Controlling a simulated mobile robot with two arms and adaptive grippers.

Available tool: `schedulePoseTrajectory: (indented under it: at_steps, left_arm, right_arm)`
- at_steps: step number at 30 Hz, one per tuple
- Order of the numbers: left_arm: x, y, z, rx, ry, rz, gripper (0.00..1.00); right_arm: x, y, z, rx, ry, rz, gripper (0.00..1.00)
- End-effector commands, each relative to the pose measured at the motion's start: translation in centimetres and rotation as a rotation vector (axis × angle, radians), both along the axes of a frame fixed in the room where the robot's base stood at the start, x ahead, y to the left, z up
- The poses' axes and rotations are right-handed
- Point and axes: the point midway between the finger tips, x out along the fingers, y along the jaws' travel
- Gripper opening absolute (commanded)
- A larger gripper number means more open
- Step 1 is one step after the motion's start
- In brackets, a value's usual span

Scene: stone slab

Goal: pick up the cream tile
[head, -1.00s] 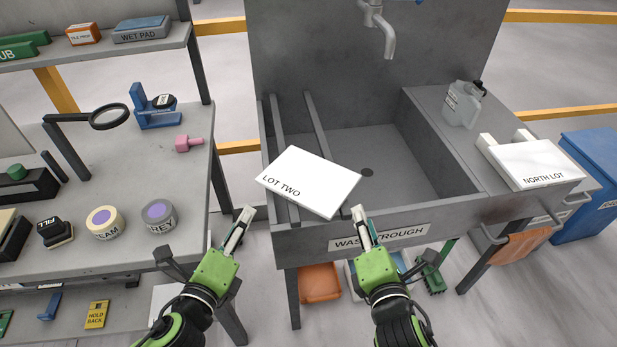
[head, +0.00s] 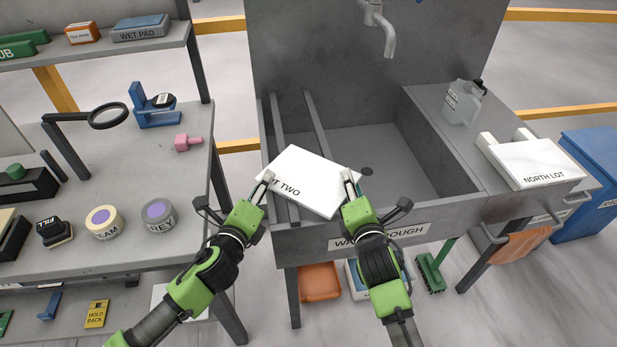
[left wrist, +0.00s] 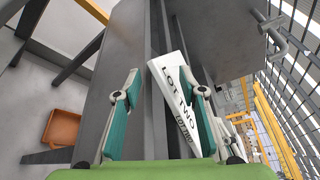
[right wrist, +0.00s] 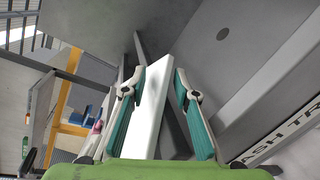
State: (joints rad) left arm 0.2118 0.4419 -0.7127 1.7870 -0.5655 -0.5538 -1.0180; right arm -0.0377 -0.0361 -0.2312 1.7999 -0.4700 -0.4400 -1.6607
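The pale, nearly white tile marked LOT TWO (head: 312,178) lies across the rails over the left part of the wash trough, its near corner toward the trough's front wall. My left gripper (head: 264,185) is at the tile's left edge. In the left wrist view the tile (left wrist: 176,92) stands between the open fingers, closer to the right one. My right gripper (head: 350,184) is at the tile's right edge. In the right wrist view the tile (right wrist: 152,98) is between the open fingers, near the left one, with a gap on the right.
The wash trough (head: 410,238) has a tap (head: 388,40) above it. A white slab marked NORTH LOT (head: 535,165) and a clear jug (head: 462,103) are on the right ledge. A grey bench (head: 110,180) with several tools and tins stands close at the left.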

Motion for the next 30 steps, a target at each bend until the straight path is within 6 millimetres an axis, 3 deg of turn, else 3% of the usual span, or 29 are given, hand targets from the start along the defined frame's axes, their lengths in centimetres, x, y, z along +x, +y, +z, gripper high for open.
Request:
schedulePoseTrajectory:
  at_steps: [7,10,12,23,30]
  left_arm:
    - [0.0,0.0,0.0,0.0,0.0,0.0,0.38]
    - [0.0,0.0,0.0,0.0,0.0,0.0,0.12]
    - [0.0,0.0,0.0,0.0,0.0,0.0,0.0]
    - [0.0,0.0,0.4,0.003,-0.004,-0.001,0.0]
    - [0.0,-0.1,2.0,0.005,-0.004,-0.002,0.0]
  right_arm:
    - [0.0,0.0,0.0,0.0,-0.001,0.0,0.28]
    - [0.0,0.0,0.0,0.0,-0.001,0.0,0.02]
    - [0.0,0.0,0.0,0.0,-0.001,0.0,0.0]
    - [0.0,0.1,0.4,-0.005,-0.003,0.002,0.0]
    - [0.0,0.1,2.0,-0.005,-0.003,0.003,0.0]
